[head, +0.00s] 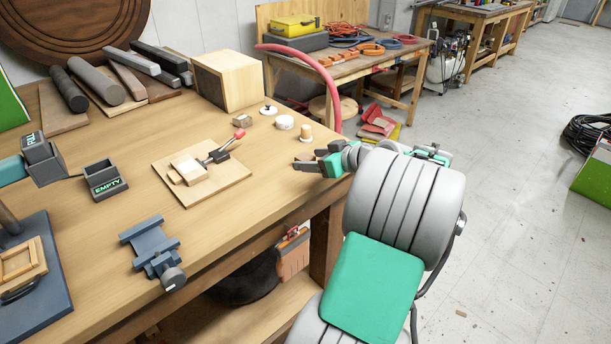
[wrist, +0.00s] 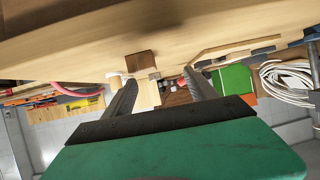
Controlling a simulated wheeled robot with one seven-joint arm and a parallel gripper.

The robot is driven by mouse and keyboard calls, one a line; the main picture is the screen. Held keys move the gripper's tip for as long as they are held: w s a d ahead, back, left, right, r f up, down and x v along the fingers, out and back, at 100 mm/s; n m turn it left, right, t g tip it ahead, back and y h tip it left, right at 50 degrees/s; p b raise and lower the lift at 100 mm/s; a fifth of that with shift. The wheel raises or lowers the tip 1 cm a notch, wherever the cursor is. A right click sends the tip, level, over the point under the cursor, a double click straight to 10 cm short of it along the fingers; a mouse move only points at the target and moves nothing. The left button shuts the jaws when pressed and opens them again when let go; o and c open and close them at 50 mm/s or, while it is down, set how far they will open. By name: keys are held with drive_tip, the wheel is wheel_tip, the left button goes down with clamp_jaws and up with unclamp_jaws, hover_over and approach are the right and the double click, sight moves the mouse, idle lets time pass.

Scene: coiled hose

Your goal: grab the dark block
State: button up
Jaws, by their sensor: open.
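A small dark brown block (head: 242,120) stands on the wooden workbench (head: 265,190), in front of a large wooden box. In the wrist view the brown block (wrist: 140,61) shows beyond the fingertips, nearer the left finger, with a pale part by it. My gripper (head: 306,160) is at the bench's right edge, to the right of the block and nearer the camera. In the wrist view my gripper (wrist: 158,77) has its two fingers apart with nothing held between them. It is apart from the block.
A clamp with a red-tipped handle (head: 222,152) sits on a board left of my gripper. The large wooden box (head: 230,80) is behind the block. A blue-grey vise (head: 152,248) sits nearer.

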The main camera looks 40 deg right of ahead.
sight(306, 157)
drive_tip(key=shift+s+d+f+t, duration=0.15)
drive_tip(key=shift+s+d, duration=0.15)
drive_tip(key=shift+d, duration=0.25)
drive_tip(key=shift+s+d+f+t, duration=0.15)
drive_tip(key=shift+s+d, duration=0.15)
drive_tip(key=shift+d, duration=0.2)
drive_tip(key=shift+w+d+r, duration=0.15)
drive_tip(key=x, duration=0.4)
drive_tip(key=p+x, duration=0.1)
drive_tip(key=x, duration=0.2)
drive_tip(key=shift+d+f, duration=0.25)
drive_tip(key=shift+f, duration=0.05)
drive_tip(key=shift+c, duration=0.6)
drive_tip(key=c, duration=1.3)
drive_tip(key=shift+r, duration=0.1)
